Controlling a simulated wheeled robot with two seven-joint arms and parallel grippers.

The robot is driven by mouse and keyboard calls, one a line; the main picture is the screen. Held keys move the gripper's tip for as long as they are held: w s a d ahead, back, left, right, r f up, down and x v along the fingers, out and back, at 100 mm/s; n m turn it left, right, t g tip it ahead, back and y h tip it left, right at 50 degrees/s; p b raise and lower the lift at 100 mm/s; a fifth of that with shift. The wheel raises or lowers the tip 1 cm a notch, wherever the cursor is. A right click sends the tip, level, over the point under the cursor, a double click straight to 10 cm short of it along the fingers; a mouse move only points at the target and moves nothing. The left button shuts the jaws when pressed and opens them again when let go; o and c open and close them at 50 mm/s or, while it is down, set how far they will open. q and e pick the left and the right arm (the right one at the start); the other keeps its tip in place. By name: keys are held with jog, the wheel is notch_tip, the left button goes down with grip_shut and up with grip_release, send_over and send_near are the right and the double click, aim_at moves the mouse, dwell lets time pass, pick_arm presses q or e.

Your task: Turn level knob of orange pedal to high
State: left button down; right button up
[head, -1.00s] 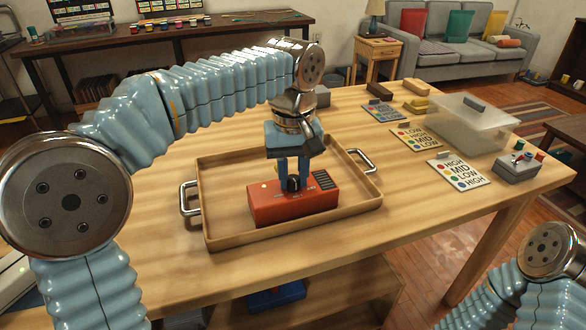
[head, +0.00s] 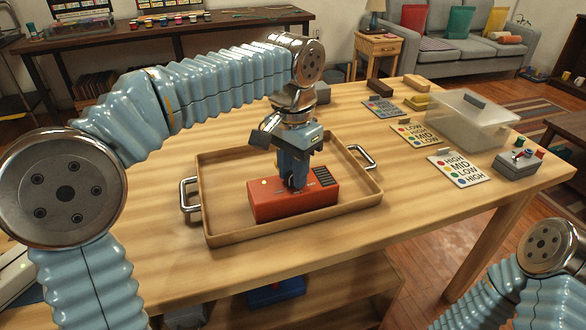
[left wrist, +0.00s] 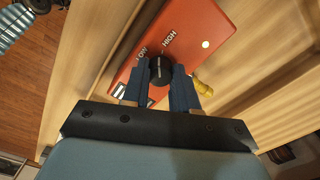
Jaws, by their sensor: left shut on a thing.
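The orange pedal (head: 265,207) lies in a wooden tray on the table, with a small light on its top. In the left wrist view the pedal's face (left wrist: 195,25) carries the words HIGH and LOW beside a black level knob (left wrist: 160,70). My left gripper (head: 293,186) points down at the pedal from above. In the left wrist view its two blue fingers (left wrist: 161,80) are shut on the knob, one on each side. I cannot tell clearly where the knob's mark points. In the head view the fingers mostly hide the knob. My right gripper is out of view.
The tray (head: 224,238) has raised walls and metal handles. To the right lie label cards (head: 459,169), a clear lidded box (head: 468,124) and a grey box with coloured knobs (head: 518,164). The table front (head: 330,245) is clear.

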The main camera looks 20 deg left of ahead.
pick_arm(q)
jog(key=shift+m, duration=1.2)
jog(key=c, duration=0.9)
grip_release()
jog(key=shift+o, duration=0.2)
notch_tip(320, 180, up, 12)
